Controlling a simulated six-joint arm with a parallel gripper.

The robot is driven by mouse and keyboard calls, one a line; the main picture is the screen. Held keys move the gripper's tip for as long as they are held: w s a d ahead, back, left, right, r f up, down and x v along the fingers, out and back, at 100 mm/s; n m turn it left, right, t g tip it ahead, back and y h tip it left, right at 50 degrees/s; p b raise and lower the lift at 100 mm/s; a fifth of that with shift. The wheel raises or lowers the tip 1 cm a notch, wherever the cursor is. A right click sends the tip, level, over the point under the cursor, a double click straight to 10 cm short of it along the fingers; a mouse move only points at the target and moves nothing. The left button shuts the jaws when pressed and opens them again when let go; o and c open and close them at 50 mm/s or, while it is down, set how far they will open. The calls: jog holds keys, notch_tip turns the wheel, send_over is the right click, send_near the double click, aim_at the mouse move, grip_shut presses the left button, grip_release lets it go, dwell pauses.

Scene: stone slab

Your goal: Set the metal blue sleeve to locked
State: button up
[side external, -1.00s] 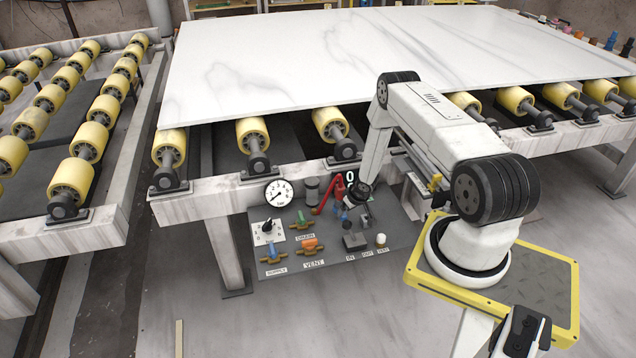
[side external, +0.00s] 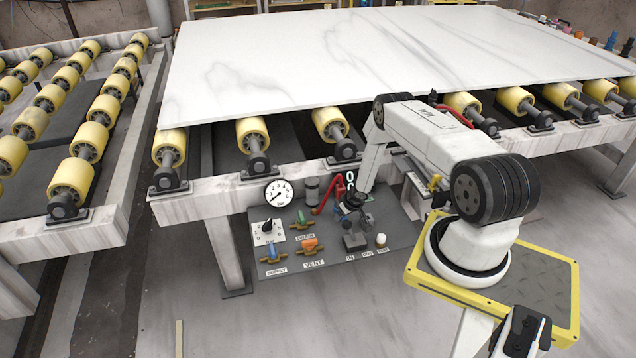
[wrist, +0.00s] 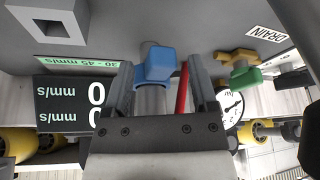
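The blue sleeve (wrist: 155,66) shows in the wrist view, hanging from the grey panel between my two fingers, with a pale metal stem below it in the picture. My gripper (wrist: 160,72) is open, one finger on each side of the sleeve, with a visible gap on the right. I cannot tell whether the left finger touches it. In the side view my gripper (side external: 352,203) is over the middle of the panel (side external: 340,262) and mostly hides the sleeve. Its setting cannot be read.
A red hose or lever (wrist: 183,90) runs close to the right finger in the wrist view. A digital display (wrist: 70,100) is at left and a grey block (wrist: 50,22) at upper left. A gauge (side external: 278,192), a black knob (side external: 267,227) and several coloured valves lie left of my gripper.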

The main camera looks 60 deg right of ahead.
grip_shut()
jog(key=shift+r, duration=0.1)
jog(key=shift+w+r, duration=0.1)
jog(key=shift+r, duration=1.2)
jog(key=shift+d, duration=0.1)
jog(key=shift+o, duration=1.2)
grip_release()
jog(key=shift+r, duration=0.1)
jog(key=v, duration=0.7)
jog(key=shift+s+r, duration=0.25)
